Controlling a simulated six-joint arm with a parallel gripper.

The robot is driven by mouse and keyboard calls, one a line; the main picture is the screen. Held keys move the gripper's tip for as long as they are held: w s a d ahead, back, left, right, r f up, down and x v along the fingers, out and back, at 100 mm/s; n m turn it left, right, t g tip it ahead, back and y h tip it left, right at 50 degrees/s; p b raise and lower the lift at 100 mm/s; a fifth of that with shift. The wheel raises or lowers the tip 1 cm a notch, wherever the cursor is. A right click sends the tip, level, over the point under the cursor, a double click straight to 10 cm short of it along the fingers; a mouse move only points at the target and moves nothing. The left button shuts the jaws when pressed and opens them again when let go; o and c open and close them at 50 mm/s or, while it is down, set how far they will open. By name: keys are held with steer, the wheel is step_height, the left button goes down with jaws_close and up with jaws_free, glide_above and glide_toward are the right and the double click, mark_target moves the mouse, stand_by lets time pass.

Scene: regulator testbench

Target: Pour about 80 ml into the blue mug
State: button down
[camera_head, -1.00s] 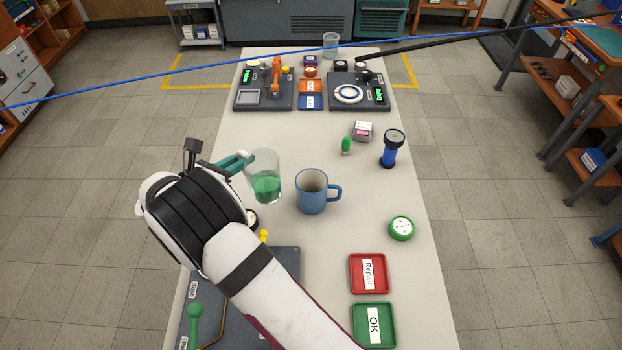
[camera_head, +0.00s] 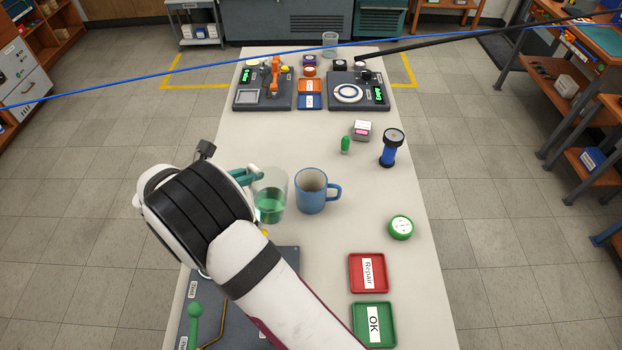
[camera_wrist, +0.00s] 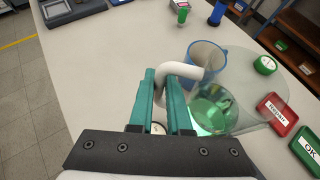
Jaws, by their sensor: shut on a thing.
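The blue mug (camera_head: 311,192) stands upright on the table with its handle to the right. It also shows in the wrist view (camera_wrist: 208,58), partly behind the clear vessel. My gripper (camera_head: 246,176) is shut on the white handle of a clear beaker (camera_head: 270,190) holding green liquid. In the wrist view the teal fingers (camera_wrist: 168,98) clasp that handle, and the green liquid (camera_wrist: 212,108) lies in the beaker. The beaker is just left of the mug and looks close to upright. I cannot tell whether it touches the mug. No liquid stream shows.
A green round device (camera_head: 401,227), a red Repair tray (camera_head: 369,272) and a green OK tray (camera_head: 374,325) lie at the right. A blue flashlight-like object (camera_head: 392,148) and a green capsule (camera_head: 345,145) stand beyond the mug. Two test panels sit farther back.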

steer(key=shift+w+d+r+g+y, duration=0.1)
steer(key=shift+w+d+g+y, duration=0.35)
steer(key=shift+g+y, duration=0.25)
steer(key=g+y, duration=0.1)
steer(key=g, duration=0.1)
steer(key=w+d+f+g+y, duration=0.1)
steer(key=y, duration=0.1)
steer(key=m+g+y+p, duration=0.1)
steer(key=g+y, duration=0.1)
steer(key=shift+w+d+f+g, duration=0.2)
steer(key=shift+d+f+g, duration=0.1)
steer(key=shift+d, duration=0.1)
steer(key=shift+f+g+y+p, duration=0.3)
steer(key=shift+g+p, duration=0.3)
steer(key=shift+p, duration=0.5)
steer(key=shift+d+r+m+g+p, duration=0.1)
steer(key=shift+r+m+g+p, duration=0.2)
steer(key=shift+g+p, duration=0.25)
